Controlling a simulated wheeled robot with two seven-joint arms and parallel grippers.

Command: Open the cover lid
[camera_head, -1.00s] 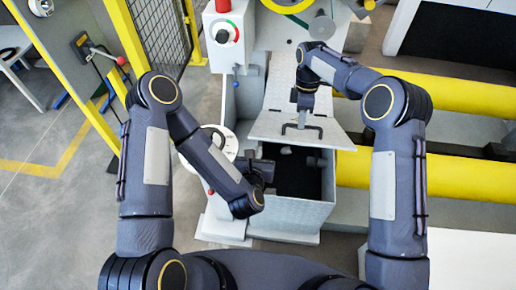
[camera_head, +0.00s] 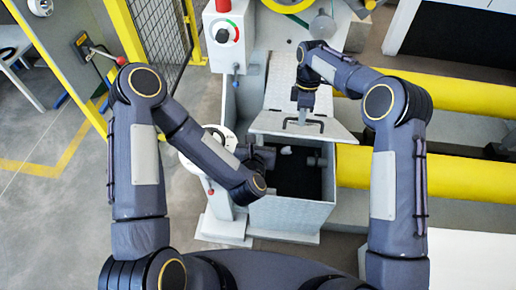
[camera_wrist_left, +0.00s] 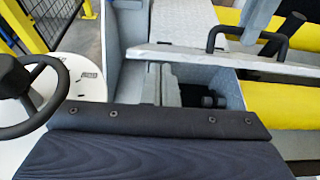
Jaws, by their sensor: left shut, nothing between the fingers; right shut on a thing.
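The cover lid (camera_head: 283,122) is a light grey panel with a black bar handle (camera_head: 303,123) near its front edge. It is raised, and the grey box (camera_head: 290,214) below shows its dark inside. My right gripper (camera_head: 304,114) reaches down from above and is shut at the handle; its fingertips are small in the head view. The handle also shows in the left wrist view (camera_wrist_left: 214,38). My left gripper (camera_head: 264,157) is shut and empty at the left side of the box opening, below the lid. Its fingertips are hard to make out.
A white round plate with a dark handwheel (camera_wrist_left: 65,88) stands left of the box. A control post with a red and green dial (camera_head: 223,32) stands behind. Yellow rollers (camera_head: 440,93) run to the right. A yellow mesh fence (camera_head: 160,35) is at back left.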

